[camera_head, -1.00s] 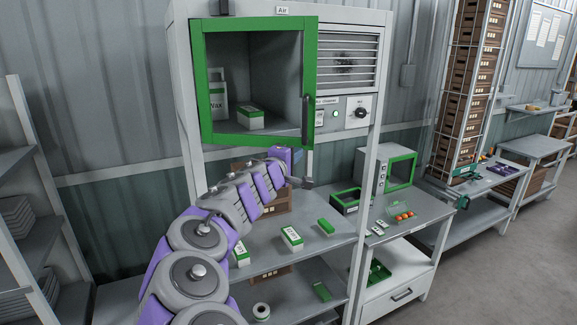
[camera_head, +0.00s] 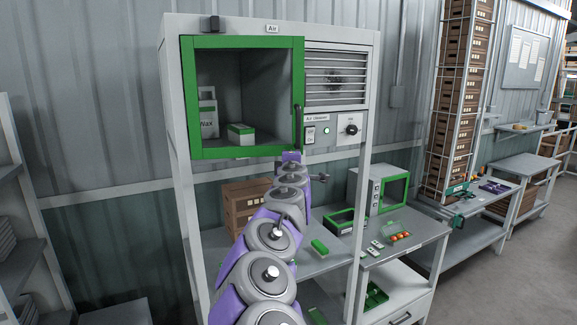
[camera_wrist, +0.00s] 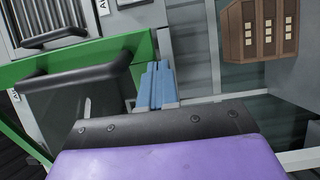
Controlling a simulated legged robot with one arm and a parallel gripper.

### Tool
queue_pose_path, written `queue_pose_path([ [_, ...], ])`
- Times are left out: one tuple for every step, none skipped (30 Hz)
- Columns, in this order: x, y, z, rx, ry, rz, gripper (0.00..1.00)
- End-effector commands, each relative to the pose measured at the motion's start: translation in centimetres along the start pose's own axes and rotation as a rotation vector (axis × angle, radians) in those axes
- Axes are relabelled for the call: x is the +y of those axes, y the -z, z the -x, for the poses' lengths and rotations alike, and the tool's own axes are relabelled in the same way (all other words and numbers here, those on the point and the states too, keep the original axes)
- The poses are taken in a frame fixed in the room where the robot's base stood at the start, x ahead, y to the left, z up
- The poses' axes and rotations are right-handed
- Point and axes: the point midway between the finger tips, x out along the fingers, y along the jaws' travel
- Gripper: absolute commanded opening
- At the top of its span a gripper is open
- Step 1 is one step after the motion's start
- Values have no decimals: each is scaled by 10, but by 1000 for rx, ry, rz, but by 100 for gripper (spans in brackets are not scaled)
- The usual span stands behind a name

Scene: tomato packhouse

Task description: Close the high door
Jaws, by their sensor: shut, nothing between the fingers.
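The high door (camera_head: 240,43) is a green frame on the upper left compartment of the grey cabinet. My gripper (camera_head: 291,157) is at the door's lower right corner, just below the handle. In the wrist view, my shut blue fingers (camera_wrist: 156,86) are empty, beside the green frame (camera_wrist: 85,59) and near the handle (camera_wrist: 75,86). Contact with the frame is unclear.
White-and-green boxes (camera_head: 240,133) stand inside the compartment. A vent (camera_head: 335,70) and a control panel with a knob (camera_head: 351,129) are right of the door. Below are a brown crate (camera_head: 243,203) and a shelf. A bench with a green-fronted appliance (camera_head: 392,191) stands at right.

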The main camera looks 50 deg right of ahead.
Motion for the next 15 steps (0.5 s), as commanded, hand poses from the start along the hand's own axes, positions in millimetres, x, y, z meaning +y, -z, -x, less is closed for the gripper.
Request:
queue_pose_path([
  [-1, -1, -5, 27, 2, -8, 0],
  [0, 0, -8, 47, 1, -9, 0],
  [-1, 0, -11, 73, 3, -9, 0],
  [-1, 0, -14, 91, 3, -10, 0],
  [-1, 1, -16, 109, 2, -10, 0],
  [0, 1, -19, 131, 1, -8, 0],
  [0, 1, -22, 149, 2, -8, 0],
  [-1, 2, -25, 169, 3, -8, 0],
  [0, 3, -28, 193, 2, -9, 0],
  [0, 4, -30, 206, 1, -6, 0],
  [1, 4, -32, 213, 1, -6, 0],
  [0, 4, -36, 223, 2, -5, 0],
  [0, 4, -39, 231, 2, -4, 0],
  [0, 5, -41, 238, 2, -4, 0],
  [1, 5, -44, 248, 0, -3, 0],
])
